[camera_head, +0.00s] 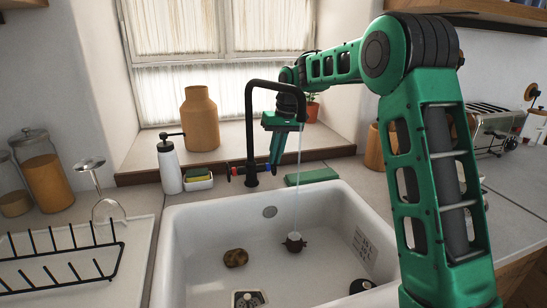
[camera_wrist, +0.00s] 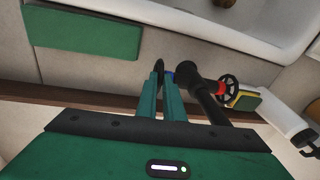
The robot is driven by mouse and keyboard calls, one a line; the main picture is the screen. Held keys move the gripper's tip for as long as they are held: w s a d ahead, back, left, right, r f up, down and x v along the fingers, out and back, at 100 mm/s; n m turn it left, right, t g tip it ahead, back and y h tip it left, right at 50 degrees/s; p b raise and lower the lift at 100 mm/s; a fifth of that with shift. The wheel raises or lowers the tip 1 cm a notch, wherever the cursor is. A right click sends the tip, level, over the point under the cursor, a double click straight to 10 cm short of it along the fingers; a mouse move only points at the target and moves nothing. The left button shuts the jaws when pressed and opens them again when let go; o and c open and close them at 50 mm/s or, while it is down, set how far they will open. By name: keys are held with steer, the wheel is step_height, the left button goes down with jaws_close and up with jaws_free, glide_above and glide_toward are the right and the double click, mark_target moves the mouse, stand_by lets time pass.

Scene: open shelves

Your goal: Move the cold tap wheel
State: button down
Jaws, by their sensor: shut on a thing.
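The black tap (camera_head: 249,130) stands at the back of the sink with water running from its spout. Its cold tap wheel (camera_wrist: 161,70) is dark with a blue collar and sits on one side of the tap body; in the head view the blue part (camera_head: 267,168) shows on the right. My gripper (camera_wrist: 164,84) is shut on this wheel, its green fingers at either side of it. The fingers partly hide the wheel. The red-collared hot wheel (camera_wrist: 229,88) is on the opposite side of the tap, and clear of my gripper.
A white soap bottle (camera_head: 170,166) and a sponge holder (camera_head: 198,181) stand left of the tap. A green block (camera_head: 312,176) lies on the counter to its right. The white sink (camera_head: 335,200) holds a brown lump (camera_head: 235,258) and a small dark object (camera_head: 294,242).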

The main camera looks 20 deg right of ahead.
steer(key=c, duration=1.9)
jaws_free()
steer(key=v, duration=1)
steer(key=shift+w+r, duration=0.1)
steer(key=shift+r, duration=0.25)
